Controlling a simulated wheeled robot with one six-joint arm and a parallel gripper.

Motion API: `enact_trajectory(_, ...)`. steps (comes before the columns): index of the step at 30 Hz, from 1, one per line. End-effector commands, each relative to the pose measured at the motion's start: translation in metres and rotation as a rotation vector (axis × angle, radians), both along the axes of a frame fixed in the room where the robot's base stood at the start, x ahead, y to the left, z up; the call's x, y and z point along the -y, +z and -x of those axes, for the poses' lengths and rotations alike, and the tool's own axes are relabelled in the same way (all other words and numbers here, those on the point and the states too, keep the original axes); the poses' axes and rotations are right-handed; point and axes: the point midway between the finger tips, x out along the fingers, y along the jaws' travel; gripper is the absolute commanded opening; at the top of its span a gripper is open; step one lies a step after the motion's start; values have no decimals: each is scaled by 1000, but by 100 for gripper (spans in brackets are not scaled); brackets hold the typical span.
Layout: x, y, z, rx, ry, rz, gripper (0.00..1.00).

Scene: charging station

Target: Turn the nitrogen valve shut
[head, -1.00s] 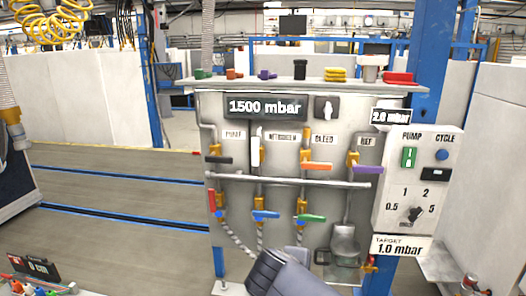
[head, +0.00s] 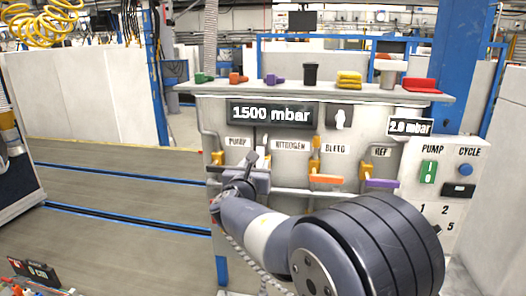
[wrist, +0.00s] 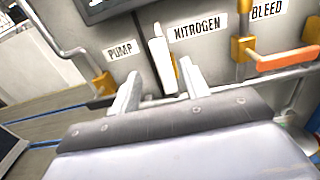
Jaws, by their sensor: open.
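The nitrogen valve has a white handle (wrist: 161,58) that stands almost upright beside the NITROGEN label (wrist: 197,32) in the wrist view. Its orange body shows only slightly behind the handle. My gripper (wrist: 160,88) is open, with one finger on each side of the handle's lower part. I cannot tell whether either finger touches it.
The bleed valve's orange handle (head: 326,179) and the purple handle (head: 382,183) lie level to the right. A pipe runs across below the valves. Above are the 1500 mbar display (head: 271,114) and a shelf (head: 300,89) with coloured items. My arm covers the lower panel.

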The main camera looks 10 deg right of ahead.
Motion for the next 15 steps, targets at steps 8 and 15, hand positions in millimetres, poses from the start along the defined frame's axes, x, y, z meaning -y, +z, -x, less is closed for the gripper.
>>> enact_trajectory(8,20,2,-46,-2,-3,-2,44)
enact_trajectory(15,32,1,-76,-2,-2,-3,44)
